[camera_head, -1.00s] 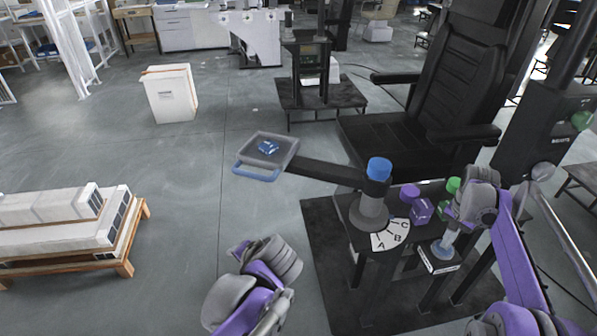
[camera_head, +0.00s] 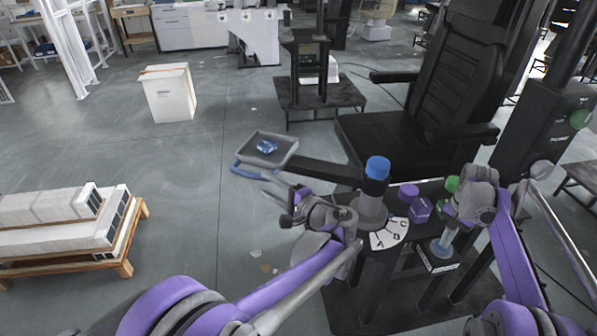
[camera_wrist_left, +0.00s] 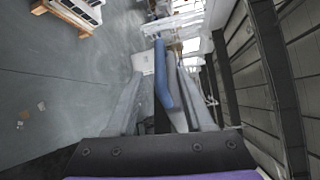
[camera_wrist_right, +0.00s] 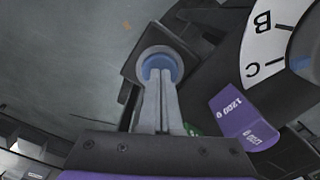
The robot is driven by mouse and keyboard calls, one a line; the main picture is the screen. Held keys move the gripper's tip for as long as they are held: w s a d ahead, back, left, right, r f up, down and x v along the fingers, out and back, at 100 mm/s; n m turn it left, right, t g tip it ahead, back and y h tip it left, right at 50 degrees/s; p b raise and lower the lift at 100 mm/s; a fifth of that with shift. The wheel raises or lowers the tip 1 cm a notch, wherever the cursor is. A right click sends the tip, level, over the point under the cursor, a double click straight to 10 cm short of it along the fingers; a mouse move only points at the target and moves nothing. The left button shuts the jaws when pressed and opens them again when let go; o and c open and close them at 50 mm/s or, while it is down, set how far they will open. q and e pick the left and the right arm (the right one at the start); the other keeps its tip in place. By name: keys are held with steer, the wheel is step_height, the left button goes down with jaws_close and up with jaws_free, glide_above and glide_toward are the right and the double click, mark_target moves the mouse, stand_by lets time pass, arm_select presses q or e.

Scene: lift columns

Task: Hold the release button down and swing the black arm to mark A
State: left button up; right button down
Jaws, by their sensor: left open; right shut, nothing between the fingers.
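The black arm (camera_head: 325,170) runs left from a grey post with a blue cap (camera_head: 377,168). Its outer end carries a grey tray (camera_head: 284,153) with a blue handle bar (camera_wrist_left: 165,76). My left gripper (camera_head: 268,184) is open just below the tray's near edge; in the left wrist view the bar shows between its fingers. A white dial (camera_head: 398,236) with marks A, B and C lies at the post's foot; the arm points away from A. My right gripper (camera_wrist_right: 158,82) is shut, its tips at the blue release button (camera_wrist_right: 162,66); whether it is pressed down I cannot tell.
Purple blocks (camera_head: 419,209) and a green knob (camera_head: 452,184) stand right of the post. A black chair (camera_head: 400,140) is behind it. A low pallet (camera_head: 125,262) with white boxes is at the left. Floor left of the tray is clear.

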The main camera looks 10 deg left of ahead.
mark_target(254, 177)
arm_select(q)
steer(key=x, duration=0.8)
steer(key=shift+w+a, duration=0.1)
jaws_close()
stand_by(1.2)
